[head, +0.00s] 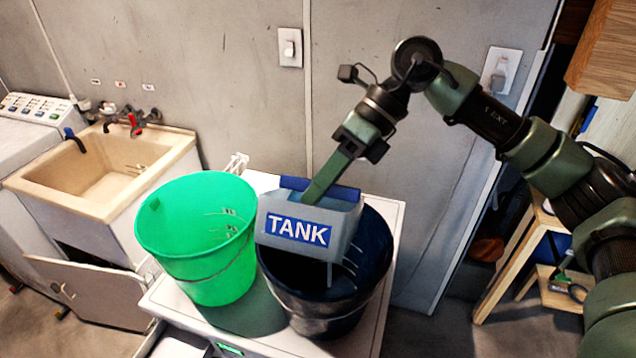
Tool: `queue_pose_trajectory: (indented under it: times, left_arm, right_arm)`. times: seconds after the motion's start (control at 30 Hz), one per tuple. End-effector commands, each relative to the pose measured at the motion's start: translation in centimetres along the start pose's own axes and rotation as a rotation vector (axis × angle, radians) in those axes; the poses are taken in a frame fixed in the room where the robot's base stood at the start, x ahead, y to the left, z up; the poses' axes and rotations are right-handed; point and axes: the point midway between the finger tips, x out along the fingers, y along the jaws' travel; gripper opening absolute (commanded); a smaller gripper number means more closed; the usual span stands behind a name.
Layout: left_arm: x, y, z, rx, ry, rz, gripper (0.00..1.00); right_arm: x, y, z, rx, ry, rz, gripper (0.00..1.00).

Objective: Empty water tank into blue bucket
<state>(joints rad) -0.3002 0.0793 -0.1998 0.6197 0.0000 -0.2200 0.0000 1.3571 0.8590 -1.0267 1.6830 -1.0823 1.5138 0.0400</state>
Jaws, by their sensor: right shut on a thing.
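The water tank (340,222) is a grey box with a blue "TANK" label and a blue top edge. It is tilted over the mouth of the dark blue bucket (318,310). A thin pale streak shows below the tank, inside the bucket's mouth; I cannot tell clearly if it is water. My right gripper (318,190) comes down from above and is shut on the tank at its top. The tank hides much of the bucket's opening, and the bucket's bottom is not visible. My left gripper is not in view.
A green bucket (205,285) stands close beside the dark blue one, on the same white top (393,222). A beige sink (50,188) and a white washing machine (30,135) are at the left. A wooden stand (510,262) is at the right.

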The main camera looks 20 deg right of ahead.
Motion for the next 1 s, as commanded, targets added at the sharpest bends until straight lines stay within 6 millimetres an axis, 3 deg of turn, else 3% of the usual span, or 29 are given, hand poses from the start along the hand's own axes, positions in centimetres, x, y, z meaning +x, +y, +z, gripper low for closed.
queue_pose_trajectory:
  times: [0.63, 1.0]
  left_arm:
    - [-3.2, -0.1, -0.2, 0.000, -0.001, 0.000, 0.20]
    - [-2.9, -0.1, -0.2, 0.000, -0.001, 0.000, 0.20]
  right_arm:
    - [-1.6, -1.4, 0.9, 0.164, -0.002, 0.302, 0.00]
    - [-1.9, -3.1, 1.1, 0.262, -0.003, 0.486, 0.00]
